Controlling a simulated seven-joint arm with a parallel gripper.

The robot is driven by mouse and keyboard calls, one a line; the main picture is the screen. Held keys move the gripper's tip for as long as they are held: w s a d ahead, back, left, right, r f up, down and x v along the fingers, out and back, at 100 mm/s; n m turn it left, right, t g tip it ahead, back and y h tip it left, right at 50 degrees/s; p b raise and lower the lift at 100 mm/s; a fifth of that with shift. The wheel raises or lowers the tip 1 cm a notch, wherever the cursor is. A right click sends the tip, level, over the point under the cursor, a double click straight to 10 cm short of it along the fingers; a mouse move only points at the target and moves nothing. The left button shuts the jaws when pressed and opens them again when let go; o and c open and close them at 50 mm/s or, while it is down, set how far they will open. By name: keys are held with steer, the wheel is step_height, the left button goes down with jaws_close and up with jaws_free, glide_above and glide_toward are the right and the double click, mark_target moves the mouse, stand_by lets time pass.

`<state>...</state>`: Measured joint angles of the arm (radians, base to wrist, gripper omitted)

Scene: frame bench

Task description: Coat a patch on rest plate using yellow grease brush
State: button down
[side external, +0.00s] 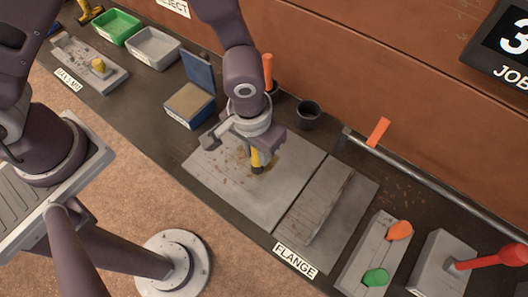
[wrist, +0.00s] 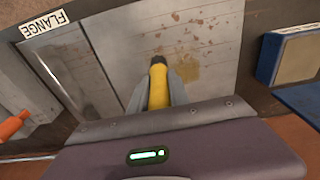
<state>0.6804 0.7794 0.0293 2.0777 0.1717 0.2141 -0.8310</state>
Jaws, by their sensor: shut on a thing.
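My gripper (side external: 256,151) is shut on the yellow grease brush (side external: 256,162), which points down with its dark tip at the rest plate (side external: 225,180). The rest plate is a flat pale grey plate with brown specks and stains. A darker brownish patch (side external: 268,167) shows on it beside the brush tip. In the wrist view the yellow brush handle (wrist: 158,88) sits between the fingers, and brown blotches (wrist: 188,66) lie just right of its dark tip. I cannot tell for sure whether the tip touches the plate.
A box with an open blue lid (side external: 198,72) stands behind left, with an orange handle (side external: 268,70) and a dark cup (side external: 308,112) behind. A metal rail (side external: 440,185) runs along the back right.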

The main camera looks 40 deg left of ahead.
steer(key=shift+a, duration=3.9)
step_height(320, 180, up, 8)
